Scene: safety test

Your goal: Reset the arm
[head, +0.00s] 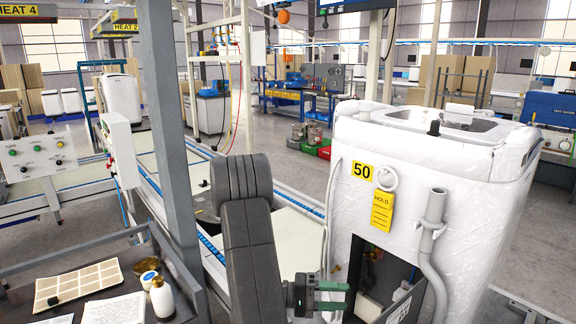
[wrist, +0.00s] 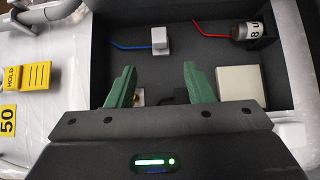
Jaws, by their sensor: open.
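My gripper (head: 333,296) is at the lower middle of the head view, beside the open dark panel at the base of a white machine (head: 445,190). In the wrist view its two green fingers (wrist: 154,88) are apart with no object held between them. They point into a dark compartment (wrist: 120,75). Inside it are a white block with a blue wire (wrist: 160,41), a cylinder with a red wire (wrist: 247,32) and a pale square box (wrist: 240,83). A small part between the fingers is partly hidden.
The machine carries a yellow "50" label (head: 362,171), a yellow HOLD tag (head: 382,211) and a grey hose (head: 434,250). A grey post (head: 165,130) stands left of my arm.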

